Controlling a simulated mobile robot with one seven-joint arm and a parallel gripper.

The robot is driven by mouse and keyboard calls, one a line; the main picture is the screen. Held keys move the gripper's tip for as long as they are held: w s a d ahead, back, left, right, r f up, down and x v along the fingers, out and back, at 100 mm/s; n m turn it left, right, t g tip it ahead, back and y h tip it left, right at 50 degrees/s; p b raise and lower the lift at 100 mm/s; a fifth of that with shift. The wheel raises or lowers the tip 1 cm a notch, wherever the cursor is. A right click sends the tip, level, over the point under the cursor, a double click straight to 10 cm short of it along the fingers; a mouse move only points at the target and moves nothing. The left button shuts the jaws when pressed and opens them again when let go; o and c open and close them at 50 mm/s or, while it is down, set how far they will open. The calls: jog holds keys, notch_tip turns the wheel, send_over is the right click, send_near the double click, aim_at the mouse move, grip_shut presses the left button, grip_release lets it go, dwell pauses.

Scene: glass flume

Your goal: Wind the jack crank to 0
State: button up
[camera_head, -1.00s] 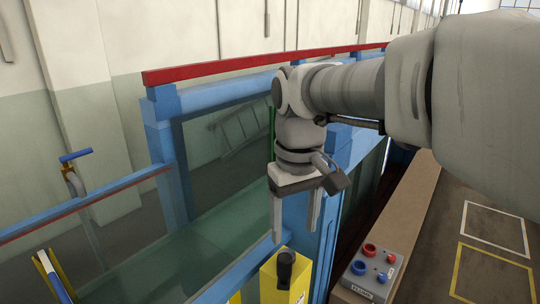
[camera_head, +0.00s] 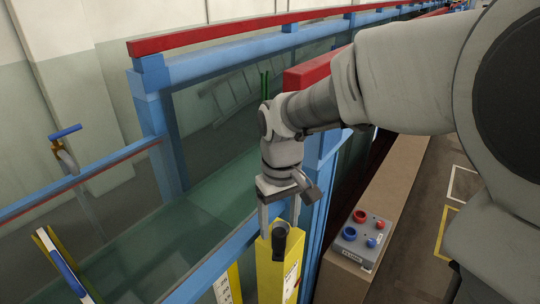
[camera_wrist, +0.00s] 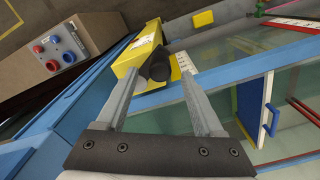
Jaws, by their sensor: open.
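The yellow jack housing (camera_head: 272,276) stands at the flume's near blue rail, with a white label on its side. A black crank knob (camera_head: 280,240) sticks up from its top; it also shows in the wrist view (camera_wrist: 158,66). A white scale strip with markings (camera_wrist: 184,64) lies beside the housing; its reading is too small to tell. My gripper (camera_head: 279,220) is open and points down just above the housing. In the wrist view my gripper (camera_wrist: 160,78) has a finger on each side of the knob; I cannot tell whether they touch it.
A grey control box (camera_head: 362,240) with red and blue knobs sits on the brown ledge at right. Glass walls and blue rails (camera_head: 230,255) run beside the jack. A blue-handled valve (camera_head: 65,132) stands at left.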

aim_at(279, 231)
jog(key=shift+f, duration=2.75)
grip_shut()
